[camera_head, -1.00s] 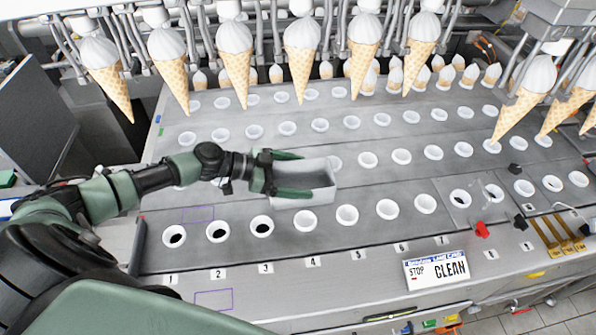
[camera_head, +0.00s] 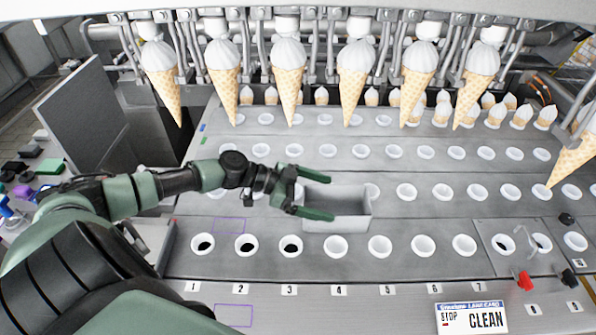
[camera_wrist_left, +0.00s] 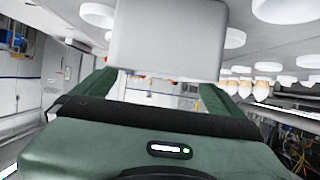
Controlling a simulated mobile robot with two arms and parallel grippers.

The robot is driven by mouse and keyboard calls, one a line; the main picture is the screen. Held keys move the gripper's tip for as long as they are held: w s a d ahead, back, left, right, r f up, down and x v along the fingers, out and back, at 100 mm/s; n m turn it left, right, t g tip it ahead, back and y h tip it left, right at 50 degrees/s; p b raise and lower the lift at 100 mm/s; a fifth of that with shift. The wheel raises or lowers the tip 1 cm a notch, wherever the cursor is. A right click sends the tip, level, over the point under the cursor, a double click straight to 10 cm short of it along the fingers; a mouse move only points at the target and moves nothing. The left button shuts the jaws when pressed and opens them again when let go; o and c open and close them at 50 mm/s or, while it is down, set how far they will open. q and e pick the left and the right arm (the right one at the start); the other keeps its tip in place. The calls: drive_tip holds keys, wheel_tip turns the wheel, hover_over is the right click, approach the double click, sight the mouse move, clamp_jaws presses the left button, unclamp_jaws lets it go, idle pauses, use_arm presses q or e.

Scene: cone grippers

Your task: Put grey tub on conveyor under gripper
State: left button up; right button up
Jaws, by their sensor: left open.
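The grey tub (camera_head: 352,226) is an open rectangular box. It stands upright on the grey conveyor (camera_head: 420,208), behind the hole marked 4, below and in front of the row of overhead cone grippers. My left gripper (camera_head: 330,197) is open at the tub's left end, one finger along its far side and one along its near side. In the left wrist view the tub (camera_wrist_left: 170,40) fills the space between the fingers, with its end facing the palm and a gap before the palm. Whether the fingers touch its sides I cannot tell. My right gripper is not in view.
Overhead grippers hold ice cream cones (camera_head: 355,88) in a row above the conveyor's back. Small cones (camera_head: 322,96) stand behind. White-rimmed holes (camera_head: 380,246) run in rows. A clean/stop sign (camera_head: 472,318) and red clip (camera_head: 524,281) are at front right.

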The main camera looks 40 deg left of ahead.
use_arm(q)
drive_tip(key=b+v, duration=0.1)
drive_tip(key=v, duration=0.7)
drive_tip(key=shift+s+a, duration=0.2)
drive_tip(key=shift+r, duration=0.1)
idle(0.3)
